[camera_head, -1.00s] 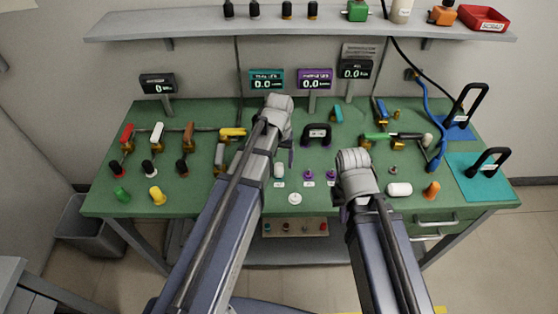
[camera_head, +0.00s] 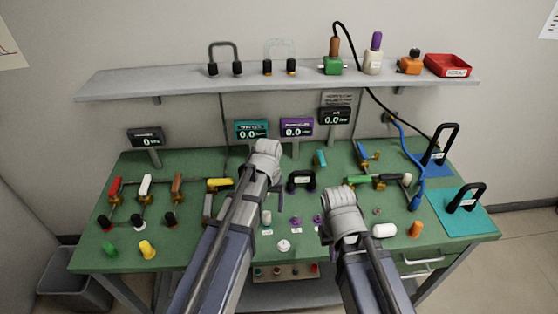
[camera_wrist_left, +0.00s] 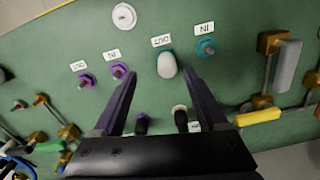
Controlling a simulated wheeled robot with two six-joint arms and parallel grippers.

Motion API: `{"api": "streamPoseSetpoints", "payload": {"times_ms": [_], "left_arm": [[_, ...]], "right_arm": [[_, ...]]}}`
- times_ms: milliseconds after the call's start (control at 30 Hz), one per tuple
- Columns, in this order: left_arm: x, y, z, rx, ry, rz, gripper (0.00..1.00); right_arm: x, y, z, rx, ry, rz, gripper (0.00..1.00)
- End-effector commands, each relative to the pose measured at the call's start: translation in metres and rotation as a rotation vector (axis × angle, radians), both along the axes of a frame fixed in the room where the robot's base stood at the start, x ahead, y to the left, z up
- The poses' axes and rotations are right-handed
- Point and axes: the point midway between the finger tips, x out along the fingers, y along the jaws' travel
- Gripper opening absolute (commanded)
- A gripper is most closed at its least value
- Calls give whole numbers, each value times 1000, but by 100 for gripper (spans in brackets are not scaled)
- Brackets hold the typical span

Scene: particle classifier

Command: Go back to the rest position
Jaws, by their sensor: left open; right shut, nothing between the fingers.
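My left gripper (camera_wrist_left: 158,98) is open and empty in the left wrist view, its two dark fingers over the green bench top (camera_wrist_left: 225,75). A white-capped plug (camera_wrist_left: 167,65) lies just ahead of the fingertips, and I see nothing between them. In the head view my left arm reaches over the bench, its wrist hiding most of its gripper (camera_head: 275,186). My right gripper (camera_head: 324,234) is above the bench's front right part, largely hidden under its wrist. It is shut and appears to hold nothing.
The bench (camera_head: 90,240) carries valves, plugs and a black handle (camera_head: 301,181) between the arms. Displays (camera_head: 297,128) stand at its back. A teal mat (camera_head: 455,222) lies right; a grey bin (camera_head: 72,280) stands left.

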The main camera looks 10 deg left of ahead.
Motion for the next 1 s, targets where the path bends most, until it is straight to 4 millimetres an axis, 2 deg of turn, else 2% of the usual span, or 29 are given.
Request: {"api": "streamPoseSetpoints", "payload": {"times_ms": [33,200,300,400,500,1000], "left_arm": [[-22,-17,0,9,5,-54,76],[-86,-64,1,52,27,-258,76],[-113,-80,1,72,36,-351,76],[-129,-88,1,86,42,-409,76],[-134,-91,2,92,44,-433,76],[-133,-92,2,92,44,-433,76]], "right_arm": [[0,0,0,0,0,0,0],[0,0,0,0,0,0,0],[0,0,0,0,0,0,0],[0,0,0,0,0,0,0],[0,0,0,0,0,0,0],[0,0,0,0,0,0,0]]}}
